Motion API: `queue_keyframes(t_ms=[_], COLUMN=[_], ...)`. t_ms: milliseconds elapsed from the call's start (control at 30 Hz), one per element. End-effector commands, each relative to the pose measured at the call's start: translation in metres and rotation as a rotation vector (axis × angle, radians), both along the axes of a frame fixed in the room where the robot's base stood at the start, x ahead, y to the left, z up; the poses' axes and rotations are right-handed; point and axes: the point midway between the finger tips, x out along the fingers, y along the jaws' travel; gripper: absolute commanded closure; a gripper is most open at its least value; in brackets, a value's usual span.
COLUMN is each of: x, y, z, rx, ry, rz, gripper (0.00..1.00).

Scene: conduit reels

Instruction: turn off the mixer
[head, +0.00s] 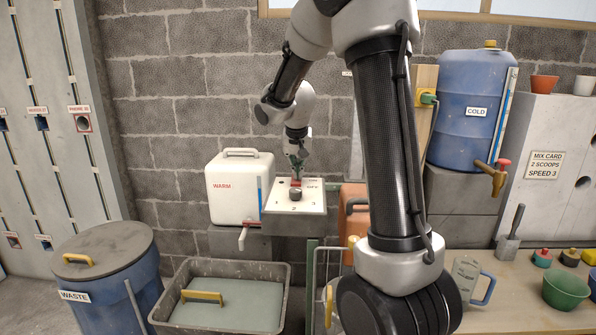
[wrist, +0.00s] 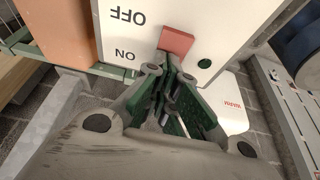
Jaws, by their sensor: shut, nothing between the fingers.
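The mixer's pale control panel (head: 315,199) stands in front of the block wall, with a grey knob (head: 295,195) and the numbers 1, 2 and 3. In the wrist view the panel (wrist: 115,30) shows upside down, with OFF and ON lettering, a red switch (wrist: 178,39) and a round green spot (wrist: 205,63). My gripper (head: 296,163) is above the panel's back part. It is shut and empty. In the wrist view my gripper's fingertips (wrist: 172,62) are close to the red switch; I cannot tell whether they touch. Part of the switch is hidden behind them.
A white WARM container (head: 235,200) stands left of the panel, and an orange box (head: 355,200) stands right. A grey tub (head: 165,310) is below. A blue WASTE barrel (head: 110,270) is at left. A blue COLD barrel (head: 470,130) and a wooden bench (head: 520,318) are at right.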

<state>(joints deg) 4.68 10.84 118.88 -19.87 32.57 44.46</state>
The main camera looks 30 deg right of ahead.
Motion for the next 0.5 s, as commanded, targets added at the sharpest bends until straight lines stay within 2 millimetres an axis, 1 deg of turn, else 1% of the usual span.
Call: queue_keyframes(t_ms=[167, 267, 367, 467, 500], x=[0.0, 0.0, 0.0, 0.0, 0.0], y=[0.0, 0.0, 0.0, 0.0, 0.0], z=[0.0, 0.003, 0.014, 0.033, 0.042], rx=[0.0, 0.0, 0.001, 0.0, 0.0], ry=[0.0, -0.001, -0.004, -0.005, -0.006], rz=[0.0, -0.001, -0.002, -0.001, -0.001], gripper=[1.0, 1.0, 1.0, 1.0, 1.0])
